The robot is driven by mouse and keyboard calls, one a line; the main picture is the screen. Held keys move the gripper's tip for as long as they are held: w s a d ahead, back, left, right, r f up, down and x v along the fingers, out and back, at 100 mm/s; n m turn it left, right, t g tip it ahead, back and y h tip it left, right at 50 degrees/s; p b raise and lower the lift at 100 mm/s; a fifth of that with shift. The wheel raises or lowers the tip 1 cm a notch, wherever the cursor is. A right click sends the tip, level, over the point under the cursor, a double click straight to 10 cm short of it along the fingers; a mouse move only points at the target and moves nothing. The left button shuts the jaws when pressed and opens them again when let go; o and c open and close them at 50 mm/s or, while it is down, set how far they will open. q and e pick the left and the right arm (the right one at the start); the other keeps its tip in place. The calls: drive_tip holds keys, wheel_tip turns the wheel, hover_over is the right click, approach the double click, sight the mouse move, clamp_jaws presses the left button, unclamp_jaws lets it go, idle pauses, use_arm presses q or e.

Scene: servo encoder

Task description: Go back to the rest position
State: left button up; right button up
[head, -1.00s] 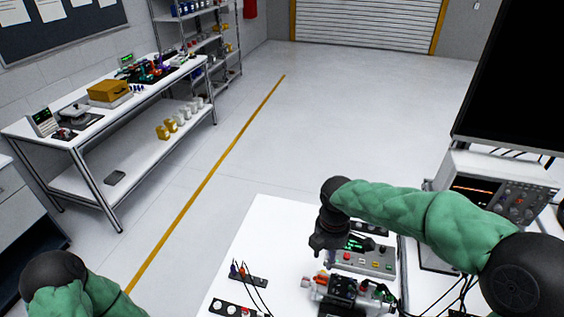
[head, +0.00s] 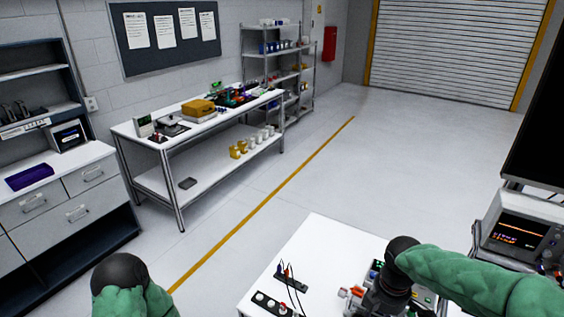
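My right arm, in a green sleeve, reaches in from the right over the white table (head: 308,246). Its dark wrist end (head: 397,272) hangs above the small devices near the table's right side, and its fingertips cannot be made out. My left arm (head: 122,285) shows only as a dark joint and green sleeve at the bottom left; its gripper is out of view. A device with red and orange parts (head: 352,293) sits beside the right wrist, partly hidden by it. A green-lit panel box (head: 424,298) is mostly covered by the arm.
A connector strip with leads (head: 290,281) and another strip (head: 270,303) lie on the table's left part. An oscilloscope (head: 520,232) stands at the right. A workbench (head: 178,148), a shelf rack (head: 246,66) and a drawer cabinet (head: 60,208) line the left wall. The middle floor is clear.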

drive_tip(key=a+f+m+y, duration=0.1)
drive_tip(key=a+f+m, duration=0.3)
drive_tip(key=f, duration=0.4)
drive_tip(key=a+f+m+y, duration=0.25)
drive_tip(key=a+f, duration=0.25)
drive_tip(key=f, duration=0.4)
drive_tip(key=s+a+f+m, duration=0.3)
drive_tip(key=s+f+m, duration=0.25)
drive_tip(key=f, duration=0.25)
drive_tip(key=s+a+f+m, duration=0.2)
drive_tip(key=s+f+m, duration=0.3)
drive_tip(key=f+m, duration=0.2)
use_arm(q)
wheel_tip(320, 180, down, 9)
drive_tip(key=b, duration=0.9)
drive_tip(key=shift+w, duration=0.45)
use_arm(e)
wheel_tip(320, 180, down, 9)
drive_tip(key=shift+w, duration=0.15)
use_arm(q)
drive_tip(key=shift+f, duration=0.1)
